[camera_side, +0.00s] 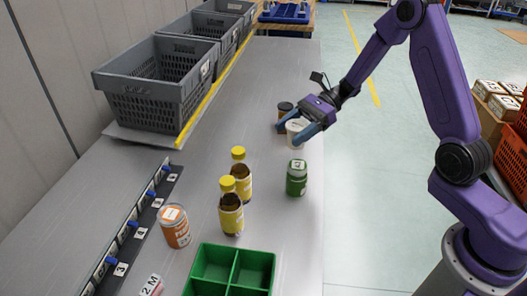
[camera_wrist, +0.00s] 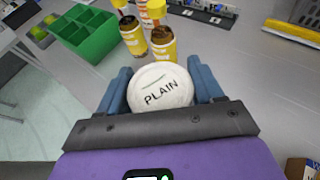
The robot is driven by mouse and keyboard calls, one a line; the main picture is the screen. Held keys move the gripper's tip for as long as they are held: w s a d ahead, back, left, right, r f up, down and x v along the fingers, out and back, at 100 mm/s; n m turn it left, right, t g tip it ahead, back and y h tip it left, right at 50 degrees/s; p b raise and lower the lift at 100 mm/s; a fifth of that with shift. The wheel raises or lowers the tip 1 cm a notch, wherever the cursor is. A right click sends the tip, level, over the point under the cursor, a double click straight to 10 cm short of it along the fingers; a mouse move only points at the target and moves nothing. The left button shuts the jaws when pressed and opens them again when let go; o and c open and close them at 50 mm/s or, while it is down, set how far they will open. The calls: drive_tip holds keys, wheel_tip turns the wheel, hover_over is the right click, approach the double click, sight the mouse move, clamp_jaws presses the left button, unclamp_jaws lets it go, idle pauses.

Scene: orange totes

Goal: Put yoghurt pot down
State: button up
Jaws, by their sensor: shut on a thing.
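The yoghurt pot (camera_side: 296,132) is white and stands near the right edge of the grey table in the side view. In the wrist view its white lid, marked PLAIN (camera_wrist: 160,88), faces my camera. My gripper (camera_side: 300,131) is shut on the pot, with one blue finger on each side of it. The pot looks upright, at or close to the table top; I cannot tell whether its base touches the surface, as the fingers hide part of it.
A green jar (camera_side: 297,178) and two yellow-capped bottles (camera_side: 231,207) stand nearer the camera, with an orange-labelled can (camera_side: 174,226) and a green divided box (camera_side: 253,270). Grey crates (camera_side: 150,100) line the left.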

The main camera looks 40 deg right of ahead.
drive_tip(key=w+f, duration=0.2)
drive_tip(key=w, duration=0.1)
drive_tip(key=w+a+f, duration=0.1)
drive_tip(key=w+f, duration=0.2)
drive_tip(key=w, duration=0.1)
drive_tip(key=w+a+f, duration=0.1)
drive_tip(key=w+f, duration=0.2)
drive_tip(key=shift+w, duration=0.2)
drive_tip(key=shift+w+f, duration=0.2)
drive_tip(key=shift+f, duration=1.6)
drive_tip(key=o, duration=1.1)
drive_tip(key=shift+f, duration=0.1)
drive_tip(key=shift+o, duration=0.2)
